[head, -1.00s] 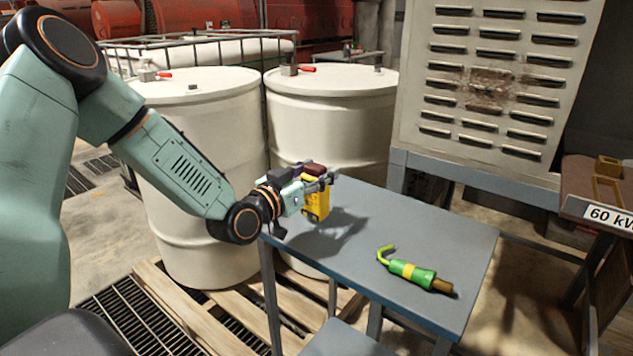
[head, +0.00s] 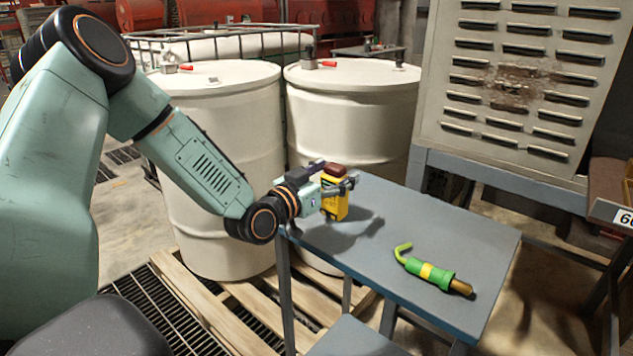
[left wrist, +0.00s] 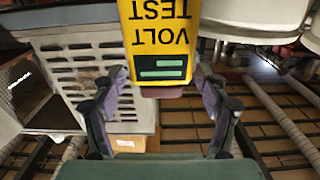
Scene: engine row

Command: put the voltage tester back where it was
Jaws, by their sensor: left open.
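The voltage tester (head: 334,207) is a yellow box with a dark red-brown top. It looks upright at the left back part of the grey table (head: 440,222). In the left wrist view the tester (left wrist: 158,35) appears upside down, with "VOLT TEST" lettering and a dark display. My left gripper (head: 338,180) is open around the upper part of the tester. In the left wrist view the fingers of the gripper (left wrist: 160,78) stand one on each side of it, with visible gaps. The tester's underside contact with the table is hard to see.
A green tool (head: 431,272) with a hook, yellow band and brown end lies on the table's front right part. Two white drums (head: 217,150) (head: 352,110) stand on a wooden pallet (head: 215,300) behind. A louvred grey cabinet (head: 520,85) stands at the back right.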

